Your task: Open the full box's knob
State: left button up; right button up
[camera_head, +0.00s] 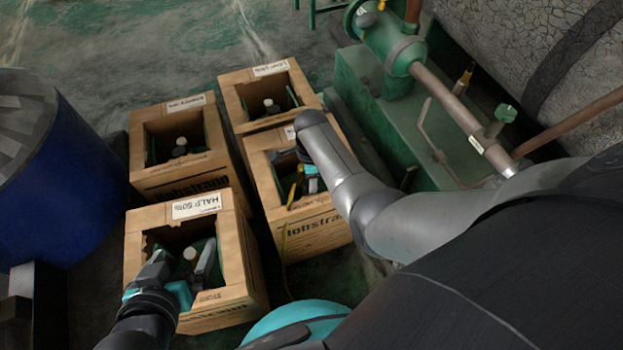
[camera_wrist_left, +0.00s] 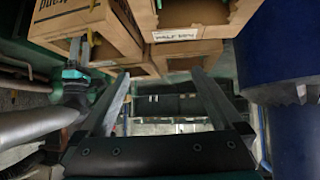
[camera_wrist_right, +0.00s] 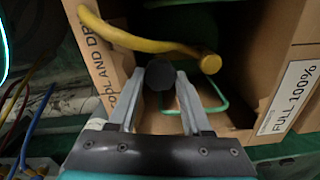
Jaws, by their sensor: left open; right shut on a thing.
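The full box (camera_wrist_right: 287,95), a cardboard box labelled FULL 100%, shows in the right wrist view. In the head view it is the front right box (camera_head: 318,232), partly hidden by my right arm. My right gripper (camera_wrist_right: 158,88) reaches into its opening and is shut on the dark round knob (camera_wrist_right: 160,74). A yellow hose (camera_wrist_right: 135,40) with a round end runs just beyond the knob. My left gripper (camera_head: 190,262) is open with nothing between its fingers, at the opening of the half box (camera_head: 236,262); its spread fingers also show in the left wrist view (camera_wrist_left: 162,85).
Two more cardboard boxes stand behind, the back left one (camera_head: 140,180) and the back right one (camera_head: 232,98), with bottles inside. A blue drum (camera_head: 70,160) is at the left. Green machinery with pipes (camera_head: 400,50) is at the right. Open floor lies at the back.

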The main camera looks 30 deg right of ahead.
grip_shut()
